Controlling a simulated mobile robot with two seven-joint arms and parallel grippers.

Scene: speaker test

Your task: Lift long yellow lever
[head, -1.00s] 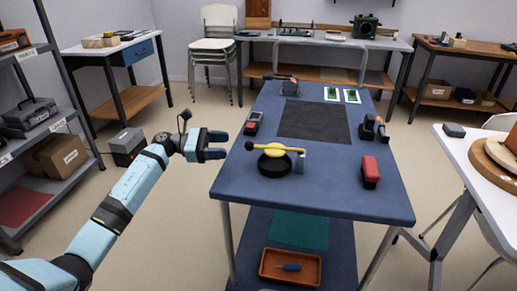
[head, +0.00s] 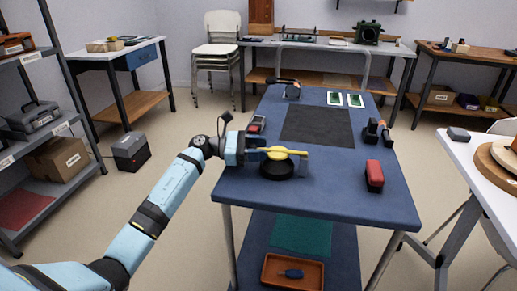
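The long yellow lever (head: 284,152) lies level across a black round base (head: 277,168) on the blue table, near its left front edge. A small grey-blue block stands at the lever's right end. My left gripper (head: 259,150) has come in from the left and is at the lever's left end. Its dark blue fingers look apart, one on the far side and one on the near side of that end. The black end of the lever is partly hidden by the fingers, and I cannot tell whether they touch it. My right gripper is not in view.
On the blue table (head: 330,192) are a red block (head: 374,176), a handheld meter (head: 257,124), a black clamp-like tool (head: 377,132), a dark mat (head: 318,126) and two green cards. An orange tray (head: 293,272) sits on the lower shelf. The table's front middle is clear.

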